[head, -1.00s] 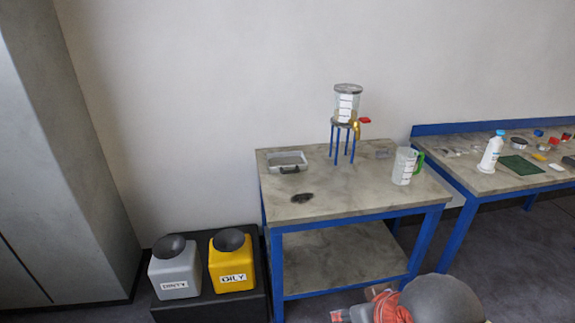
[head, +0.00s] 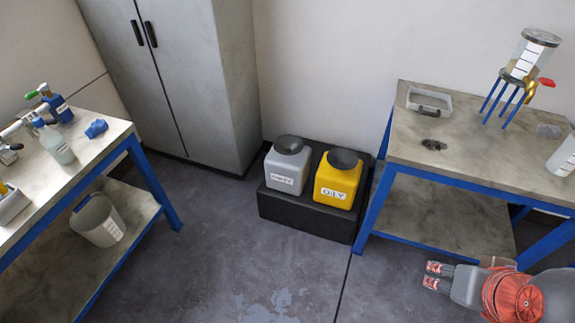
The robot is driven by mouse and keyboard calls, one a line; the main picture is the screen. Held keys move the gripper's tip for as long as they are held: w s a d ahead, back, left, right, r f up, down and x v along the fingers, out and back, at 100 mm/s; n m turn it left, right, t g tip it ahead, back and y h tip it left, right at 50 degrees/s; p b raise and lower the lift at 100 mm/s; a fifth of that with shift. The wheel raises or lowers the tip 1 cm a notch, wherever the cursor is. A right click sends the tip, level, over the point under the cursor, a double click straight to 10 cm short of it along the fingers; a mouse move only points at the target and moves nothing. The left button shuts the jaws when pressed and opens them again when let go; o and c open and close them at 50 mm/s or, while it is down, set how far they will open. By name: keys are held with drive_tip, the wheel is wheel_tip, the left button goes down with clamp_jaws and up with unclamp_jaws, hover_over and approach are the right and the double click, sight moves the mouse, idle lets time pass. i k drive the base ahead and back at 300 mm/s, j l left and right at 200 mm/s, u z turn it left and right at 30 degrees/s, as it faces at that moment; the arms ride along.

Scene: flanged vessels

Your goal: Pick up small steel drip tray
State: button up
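A small shallow grey tray (head: 430,98) with a dark handle on its front side lies on the left back part of the right workbench top (head: 470,150). It looks like the steel drip tray. It appears empty. My gripper (head: 432,275) is at the lower right, in front of the bench and well away from the tray. Its red-tipped fingers are apart, with nothing seen between them.
A clear vessel (head: 530,55) on blue legs and a jug (head: 562,158) stand right of the tray. A dark spot (head: 433,145) lies before it. Grey (head: 287,167) and yellow (head: 338,180) containers stand left of the bench. The middle floor is clear.

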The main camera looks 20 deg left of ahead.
sight(431, 103)
drive_tip(key=i+l+u, duration=0.35)
drive_tip(key=i+l, duration=1.65)
